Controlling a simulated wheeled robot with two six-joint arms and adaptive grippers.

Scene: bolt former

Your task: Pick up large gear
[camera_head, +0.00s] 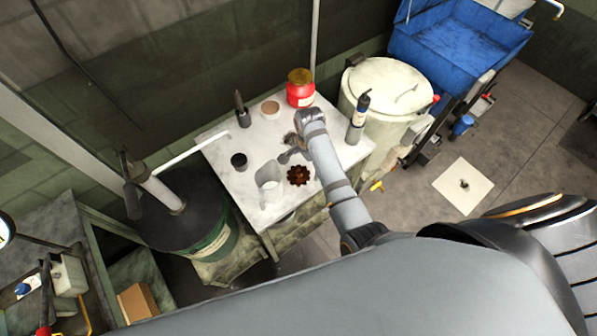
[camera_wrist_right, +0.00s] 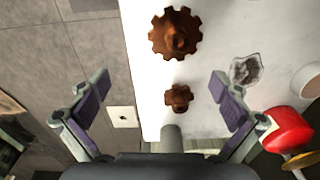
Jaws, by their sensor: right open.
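The large gear (camera_head: 299,175) is brown, toothed and rusty-looking, and lies flat on the white table (camera_head: 225,150). In the right wrist view the large gear (camera_wrist_right: 175,35) is at the top, beyond the fingertips. A smaller brown gear (camera_wrist_right: 179,98) lies nearer, between my finger lines in that view; in the head view I cannot make it out. My right gripper (camera_head: 289,149) is above the table, just behind the large gear. In the wrist view my right gripper (camera_wrist_right: 160,88) has its fingers wide apart with nothing held. My left gripper is not in view.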

